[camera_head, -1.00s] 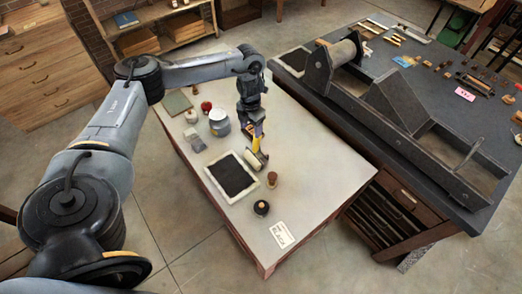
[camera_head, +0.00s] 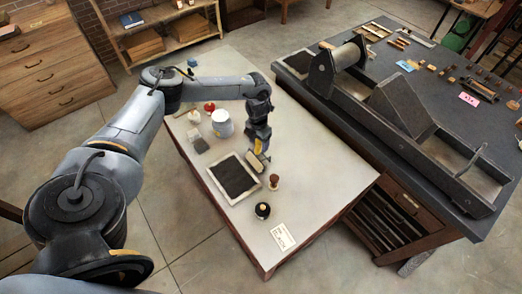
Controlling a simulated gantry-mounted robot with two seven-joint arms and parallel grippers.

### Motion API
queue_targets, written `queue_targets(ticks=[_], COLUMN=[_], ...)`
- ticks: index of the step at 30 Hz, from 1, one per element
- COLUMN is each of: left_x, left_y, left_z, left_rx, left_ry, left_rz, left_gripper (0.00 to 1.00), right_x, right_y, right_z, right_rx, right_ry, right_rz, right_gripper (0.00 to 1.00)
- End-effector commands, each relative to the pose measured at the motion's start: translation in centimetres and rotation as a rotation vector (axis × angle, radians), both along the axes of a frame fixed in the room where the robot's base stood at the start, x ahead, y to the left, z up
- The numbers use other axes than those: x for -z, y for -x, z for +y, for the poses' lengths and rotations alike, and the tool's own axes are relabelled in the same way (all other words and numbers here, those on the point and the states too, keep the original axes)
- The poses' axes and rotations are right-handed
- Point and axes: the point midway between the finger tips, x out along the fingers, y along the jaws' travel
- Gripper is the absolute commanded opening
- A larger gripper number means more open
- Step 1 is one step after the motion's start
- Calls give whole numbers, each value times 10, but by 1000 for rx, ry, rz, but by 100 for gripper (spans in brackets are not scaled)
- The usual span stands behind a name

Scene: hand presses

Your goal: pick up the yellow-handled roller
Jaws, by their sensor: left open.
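The yellow-handled roller (camera_head: 256,163) lies on the pale table, at the right edge of the framed black slab (camera_head: 234,177). Its pale cylinder shows, and a little of the yellow handle shows above it. My left gripper (camera_head: 259,144) points down over the handle and hides most of it. Its jaws are open. I cannot tell whether the fingers touch the handle. My right gripper is not in view.
Behind the slab stand a white jar (camera_head: 222,124) and a red object (camera_head: 209,107). A brown-handled tool (camera_head: 273,182), a black round pot (camera_head: 262,210) and a white label (camera_head: 283,237) are nearer. The dark press table (camera_head: 340,125) stands at right.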

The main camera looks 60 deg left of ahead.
Motion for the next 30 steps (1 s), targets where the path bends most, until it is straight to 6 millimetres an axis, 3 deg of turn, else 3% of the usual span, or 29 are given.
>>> queue_targets(ticks=[11, 21, 30], left_x=[11, 11, 8], left_y=[0, 0, -1], left_z=[0, 0, 0], left_rx=[0, 0, -1], left_ry=[1, 0, 0], left_rz=[-1, -1, -3], left_gripper=[64, 13, 10], right_x=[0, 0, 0], right_y=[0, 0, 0], right_z=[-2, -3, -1], right_rx=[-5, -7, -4], right_ry=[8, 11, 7], right_rz=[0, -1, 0], right_gripper=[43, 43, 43])
